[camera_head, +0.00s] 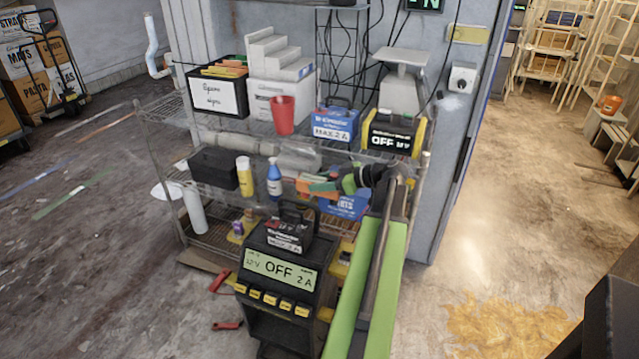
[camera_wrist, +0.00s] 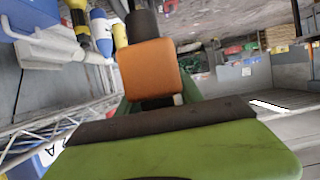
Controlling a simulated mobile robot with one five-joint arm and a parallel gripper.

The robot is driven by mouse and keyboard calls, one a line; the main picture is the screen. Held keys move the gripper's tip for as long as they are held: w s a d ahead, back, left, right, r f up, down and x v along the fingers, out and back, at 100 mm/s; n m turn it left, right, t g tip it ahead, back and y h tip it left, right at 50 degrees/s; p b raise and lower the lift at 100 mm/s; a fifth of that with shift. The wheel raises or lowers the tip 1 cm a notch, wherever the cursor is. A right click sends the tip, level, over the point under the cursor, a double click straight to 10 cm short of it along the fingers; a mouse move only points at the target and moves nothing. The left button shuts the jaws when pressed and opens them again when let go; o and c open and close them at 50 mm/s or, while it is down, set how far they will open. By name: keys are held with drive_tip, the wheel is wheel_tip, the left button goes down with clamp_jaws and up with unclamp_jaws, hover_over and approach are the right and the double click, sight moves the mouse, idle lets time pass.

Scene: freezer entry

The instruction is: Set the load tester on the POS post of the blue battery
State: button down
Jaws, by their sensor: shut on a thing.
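My gripper (camera_head: 352,182) is in front of the wire shelf, shut on an orange piece (camera_head: 318,187) with dark parts, which looks like the load tester. The orange piece (camera_wrist: 147,67) also shows in the wrist view, with a dark part behind it. One blue battery (camera_head: 336,124) with a white label and dark handle stands on the upper shelf. Another blue case (camera_head: 345,207), likely a battery, sits lower, behind my gripper and partly hidden. The held piece appears apart from both, though depth is hard to judge. I cannot make out the POS post.
A black charger (camera_head: 279,268) reading OFF, topped by a black battery (camera_head: 284,234), stands in front of the shelf. A red cup (camera_head: 283,115), yellow-black unit (camera_head: 392,136), blue bottle (camera_head: 274,180) and yellow bottle (camera_head: 245,177) crowd the wire shelf (camera_head: 225,143). Floor on the right is open.

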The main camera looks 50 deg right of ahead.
sight(321, 181)
drive_tip(key=shift+r+p, duration=1.5)
drive_tip(key=shift+r, duration=0.2)
drive_tip(key=shift+f, duration=0.1)
